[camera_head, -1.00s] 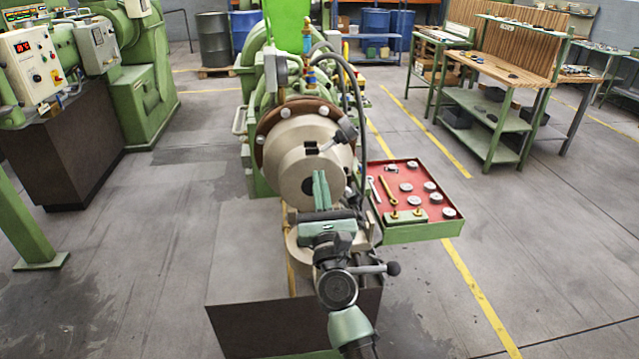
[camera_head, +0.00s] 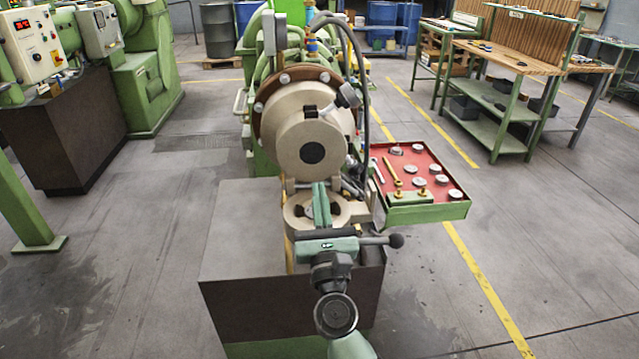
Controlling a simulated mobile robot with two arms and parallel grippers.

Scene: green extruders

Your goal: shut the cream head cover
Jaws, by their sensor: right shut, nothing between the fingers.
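The cream head cover (camera_head: 294,212) is a ring with dark notches, below the cream head (camera_head: 285,139) of the green extruder. It is swung down and open, lying roughly flat toward me. A lever with a black ball knob (camera_head: 396,241) sticks out to the right at the cover's near side. My right gripper (camera_head: 320,187) is shut and empty, its green fingers in front of the cover's middle, pointing toward the head. The gripper hides part of the ring and the lever's root; I cannot tell whether it touches. My left gripper is not in view.
A red-lined tray (camera_head: 431,162) with discs and tools stands to the right of the head. A dark base cabinet (camera_head: 240,305) is beneath the cover. Hoses (camera_head: 358,75) arch over the head's right side.

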